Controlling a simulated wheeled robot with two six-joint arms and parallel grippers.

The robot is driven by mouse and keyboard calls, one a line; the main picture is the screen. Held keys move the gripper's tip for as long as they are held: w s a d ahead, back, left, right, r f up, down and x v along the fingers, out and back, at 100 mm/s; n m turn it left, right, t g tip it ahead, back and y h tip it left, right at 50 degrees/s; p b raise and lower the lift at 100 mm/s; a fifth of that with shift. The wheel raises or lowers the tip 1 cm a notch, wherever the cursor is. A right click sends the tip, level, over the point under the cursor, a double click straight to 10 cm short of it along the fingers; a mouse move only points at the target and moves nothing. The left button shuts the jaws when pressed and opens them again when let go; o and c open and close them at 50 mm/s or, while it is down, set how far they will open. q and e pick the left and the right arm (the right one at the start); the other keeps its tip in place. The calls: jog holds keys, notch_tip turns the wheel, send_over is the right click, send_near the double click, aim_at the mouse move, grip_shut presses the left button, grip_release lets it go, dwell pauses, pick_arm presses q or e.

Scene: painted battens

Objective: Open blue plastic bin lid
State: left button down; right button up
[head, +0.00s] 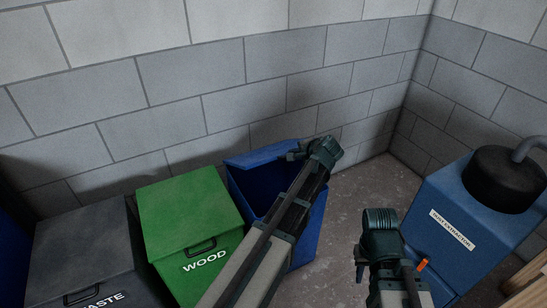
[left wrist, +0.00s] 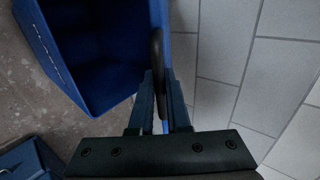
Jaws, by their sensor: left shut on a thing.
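The blue plastic bin (head: 308,232) stands against the block wall, and I see into its dark blue inside. Its lid (head: 258,156) is raised and tilted back toward the wall. My left arm reaches across the bin, and my left gripper (head: 293,155) is at the lid's upper right edge. In the left wrist view the bin's inside (left wrist: 100,50) is at upper left, and the left gripper's fingers (left wrist: 160,105) are shut on the lid's dark handle (left wrist: 157,50). My right gripper (head: 359,277) is low, right of the bin; its finger opening is unclear.
A green WOOD bin (head: 185,210) stands left of the blue bin, with a dark grey bin (head: 80,245) further left; both lids are shut. A blue dust extractor (head: 460,225) with a black top stands at right. Bare concrete floor (head: 350,190) shows between it and the blue bin.

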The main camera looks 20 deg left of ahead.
dwell(0.3)
pick_arm(q)
jog(key=shift+g+h, duration=0.4)
jog(key=shift+h, duration=0.1)
jog(key=w+a+r+p, duration=0.1)
jog(key=r+p, duration=0.1)
jog(key=w+a+r+p, duration=0.1)
jog(key=r+p, duration=0.1)
jog(key=p, duration=0.1)
jog(key=a+r+p, duration=0.1)
jog(key=p, duration=0.1)
jog(key=shift+w+a+r+p, duration=0.25)
jog(key=shift+w+r+p, duration=0.05)
jog(key=shift+w+r, duration=0.1)
jog(key=shift+w+a+r+p, duration=0.15)
jog(key=shift+w+a+p, duration=0.05)
jog(key=shift+a+p, duration=0.15)
jog(key=shift+d, duration=0.1)
jog(key=w+a+r+g+h+p, duration=0.1)
jog(key=w+a+r+p, duration=0.3)
jog(key=p, duration=0.3)
jog(key=shift+a+r, duration=0.45)
jog(key=shift+a, duration=0.05)
